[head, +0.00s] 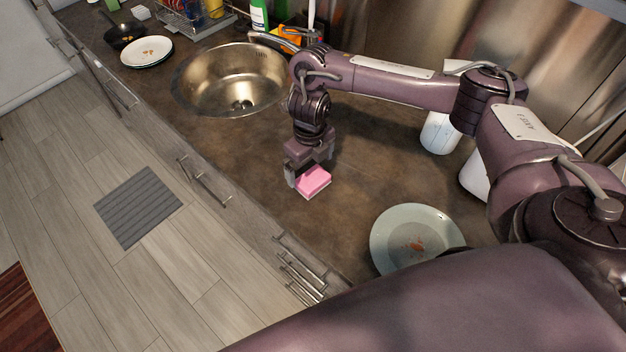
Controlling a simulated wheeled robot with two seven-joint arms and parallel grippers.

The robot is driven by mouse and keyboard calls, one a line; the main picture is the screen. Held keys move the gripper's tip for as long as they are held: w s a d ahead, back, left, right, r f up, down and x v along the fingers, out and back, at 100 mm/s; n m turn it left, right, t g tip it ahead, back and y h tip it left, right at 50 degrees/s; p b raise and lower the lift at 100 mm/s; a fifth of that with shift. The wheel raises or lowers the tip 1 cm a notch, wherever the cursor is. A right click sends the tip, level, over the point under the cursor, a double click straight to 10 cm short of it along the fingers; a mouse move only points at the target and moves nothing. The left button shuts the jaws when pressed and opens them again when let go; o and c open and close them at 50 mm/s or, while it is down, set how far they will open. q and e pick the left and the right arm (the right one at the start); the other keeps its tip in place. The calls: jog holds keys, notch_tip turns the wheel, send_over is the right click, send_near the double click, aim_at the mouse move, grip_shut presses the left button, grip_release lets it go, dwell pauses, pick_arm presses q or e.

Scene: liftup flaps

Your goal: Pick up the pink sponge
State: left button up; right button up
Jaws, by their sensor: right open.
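The pink sponge (314,182) lies on the brown countertop (255,160), in front of the sink, near the counter's front edge. My right gripper (308,178) points down at the sponge, with its fingers at the sponge's upper and left sides. The gripper is open. The near finger shows left of the sponge; the far finger is partly hidden, and I cannot tell whether either touches it. My left gripper is not in view.
A round metal sink (232,80) is behind the gripper. A dirty grey-green plate (410,238) lies at the right front. White containers (439,133) stand near the back wall. A white plate (147,51) and a black pan (124,35) are at the far left.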

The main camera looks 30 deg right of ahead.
aim_at(310, 175)
notch_tip(310, 175, down, 4)
jog(key=shift+b, duration=0.45)
jog(key=shift+w+f, duration=0.1)
jog(key=shift+f, duration=0.25)
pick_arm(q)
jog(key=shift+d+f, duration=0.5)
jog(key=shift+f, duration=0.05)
pick_arm(e)
jog(key=c, duration=1)
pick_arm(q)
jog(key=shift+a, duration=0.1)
pick_arm(e)
jog(key=shift+r, duration=0.15)
jog(key=shift+r, duration=0.25)
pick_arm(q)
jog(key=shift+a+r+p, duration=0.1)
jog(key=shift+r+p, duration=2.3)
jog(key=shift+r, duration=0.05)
pick_arm(e)
jog(key=shift+r, duration=9.7)
